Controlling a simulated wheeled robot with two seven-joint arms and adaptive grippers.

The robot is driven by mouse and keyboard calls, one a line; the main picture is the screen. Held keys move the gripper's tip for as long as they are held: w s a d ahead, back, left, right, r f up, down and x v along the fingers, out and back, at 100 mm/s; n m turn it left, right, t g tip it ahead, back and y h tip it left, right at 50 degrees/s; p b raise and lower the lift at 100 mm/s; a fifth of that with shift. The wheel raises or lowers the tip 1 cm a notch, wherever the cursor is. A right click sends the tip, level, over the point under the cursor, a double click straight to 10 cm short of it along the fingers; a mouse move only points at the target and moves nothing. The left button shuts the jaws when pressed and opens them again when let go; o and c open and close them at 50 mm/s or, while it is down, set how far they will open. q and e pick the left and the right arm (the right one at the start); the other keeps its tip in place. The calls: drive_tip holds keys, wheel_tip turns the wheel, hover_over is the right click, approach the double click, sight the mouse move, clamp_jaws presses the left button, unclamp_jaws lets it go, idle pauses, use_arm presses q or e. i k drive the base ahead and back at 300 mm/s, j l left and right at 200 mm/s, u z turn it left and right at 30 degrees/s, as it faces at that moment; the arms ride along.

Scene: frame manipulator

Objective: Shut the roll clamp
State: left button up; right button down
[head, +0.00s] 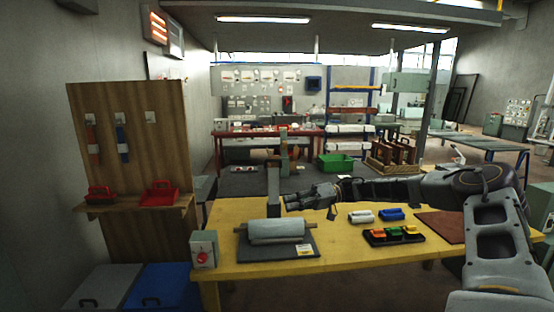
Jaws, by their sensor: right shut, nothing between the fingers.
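The roll clamp stands on the yellow table (232,263). It has a dark flat base (302,249), and a pale grey roll (276,231) lies across it. A grey bar (273,190) rises upright behind the roll; it looks like the clamp's raised arm. My right gripper (288,203) comes in from the right, just right of the upright bar and above the roll. It is shut and empty. I cannot tell whether its fingertips touch the bar. My left gripper is not in view.
A grey box with a red button (203,249) stands left of the clamp. To the right are a white roll (360,217), a blue roll (391,214), a black tray of coloured pieces (393,236) and a brown mat (442,225). A wooden panel (130,215) stands at left.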

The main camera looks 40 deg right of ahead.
sight(274, 172)
drive_tip(key=i+l, duration=0.5)
drive_tip(key=l, duration=0.15)
drive_tip(key=i+l, duration=0.5)
drive_tip(key=l, duration=0.15)
drive_tip(key=i+l, duration=0.5)
drive_tip(key=l, duration=0.15)
